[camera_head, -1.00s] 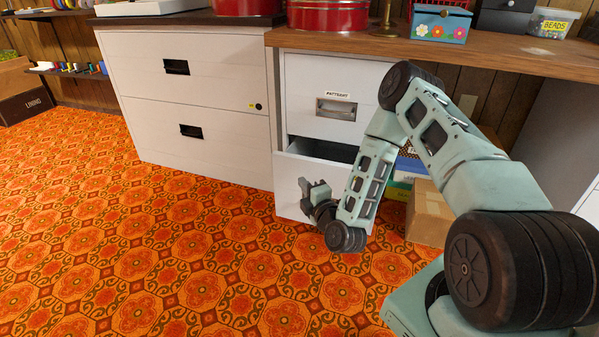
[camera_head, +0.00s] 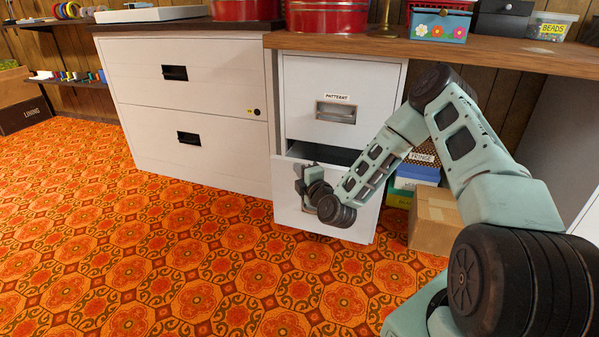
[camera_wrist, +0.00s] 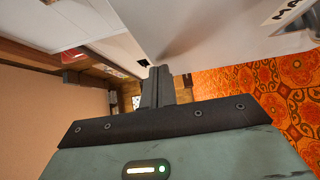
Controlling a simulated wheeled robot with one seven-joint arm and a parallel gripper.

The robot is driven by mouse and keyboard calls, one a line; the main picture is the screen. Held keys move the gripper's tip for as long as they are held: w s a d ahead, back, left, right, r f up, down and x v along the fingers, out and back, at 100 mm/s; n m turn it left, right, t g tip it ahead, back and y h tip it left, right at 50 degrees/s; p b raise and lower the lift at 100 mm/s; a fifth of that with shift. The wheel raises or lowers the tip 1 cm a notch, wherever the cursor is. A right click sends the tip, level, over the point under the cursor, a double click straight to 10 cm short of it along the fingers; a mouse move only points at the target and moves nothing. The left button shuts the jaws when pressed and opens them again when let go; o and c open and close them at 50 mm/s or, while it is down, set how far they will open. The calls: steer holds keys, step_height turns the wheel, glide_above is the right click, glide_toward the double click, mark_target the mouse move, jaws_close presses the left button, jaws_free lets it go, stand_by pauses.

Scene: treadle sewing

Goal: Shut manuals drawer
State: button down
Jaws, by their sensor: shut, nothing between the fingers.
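The manuals drawer (camera_head: 353,226) is the lower drawer of the narrow white cabinet (camera_head: 381,92). It stands partly open, with a dark gap showing above its front. In the wrist view its pale front (camera_wrist: 215,45) carries a cut-off label starting "MA" (camera_wrist: 287,10) beside a metal handle. My gripper (camera_head: 300,181) is shut and empty, in front of the left part of the drawer front. Its closed fingers (camera_wrist: 158,75) show close to that front in the wrist view; whether they touch it I cannot tell. My arm hides part of the drawer's right side.
The upper drawer, with a patterns label (camera_head: 337,97), is shut. A wide white cabinet (camera_head: 215,110) stands to the left. A cardboard box (camera_head: 434,220) and stacked boxes (camera_head: 412,180) sit right of the drawer. The orange patterned floor (camera_head: 150,240) is clear in front.

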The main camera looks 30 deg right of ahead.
steer(key=w+d+p, duration=0.2)
steer(key=w+d, duration=0.4)
steer(key=d, duration=0.1)
steer(key=shift+d+p, duration=0.25)
steer(key=shift+p, duration=0.05)
steer(key=shift+s, duration=0.1)
